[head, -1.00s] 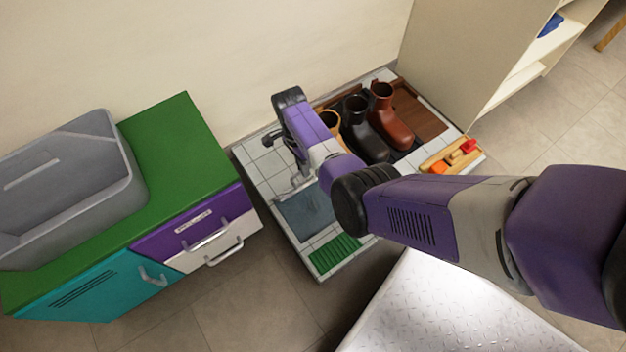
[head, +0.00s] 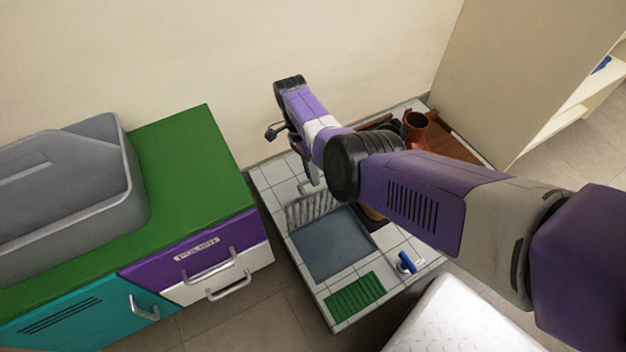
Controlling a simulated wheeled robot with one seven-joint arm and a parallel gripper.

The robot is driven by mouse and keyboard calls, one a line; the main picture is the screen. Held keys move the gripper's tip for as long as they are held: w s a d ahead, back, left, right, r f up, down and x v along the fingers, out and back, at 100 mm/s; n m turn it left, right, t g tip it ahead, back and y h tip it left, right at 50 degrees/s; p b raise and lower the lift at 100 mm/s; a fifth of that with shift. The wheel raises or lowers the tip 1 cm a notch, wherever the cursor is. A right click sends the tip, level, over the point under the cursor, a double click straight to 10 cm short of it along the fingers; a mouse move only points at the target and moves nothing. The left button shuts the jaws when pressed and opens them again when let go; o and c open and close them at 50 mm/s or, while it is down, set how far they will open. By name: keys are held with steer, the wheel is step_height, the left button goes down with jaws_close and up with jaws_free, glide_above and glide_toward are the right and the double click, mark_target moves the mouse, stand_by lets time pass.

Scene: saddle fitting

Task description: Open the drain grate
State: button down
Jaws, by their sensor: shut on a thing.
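The drain grate (head: 312,211) is a grey barred panel at the far edge of a dark blue-grey square drain recess (head: 333,246) in a white-tiled platform. The grate stands tilted up, and the recess in front of it shows uncovered. My gripper (head: 312,182) reaches down from my purple arm just behind the grate's top edge and is shut on the grate. The fingertips are small in the picture, and my arm hides part of the platform to the right.
A green ribbed mat (head: 355,294) and a blue-handled brush (head: 406,262) lie on the platform's front. A brown boot (head: 418,128) stands behind my arm. A green-topped cabinet (head: 190,165) with a grey tub (head: 75,190) is on the left. A pale shelf unit (head: 535,70) stands right.

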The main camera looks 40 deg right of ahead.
steer(key=shift+w+f+b, duration=0.1)
steer(key=shift+f+b, duration=0.15)
steer(key=shift+b, duration=0.05)
stand_by(0.4)
steer(key=c, duration=1.5)
jaws_free()
steer(key=shift+w+r, duration=0.1)
steer(key=v, duration=0.7)
steer(key=shift+w+d+r+p, duration=0.1)
steer(key=shift+w+r+p, duration=0.15)
steer(key=shift+r+p, duration=0.1)
steer(key=shift+s, duration=0.1)
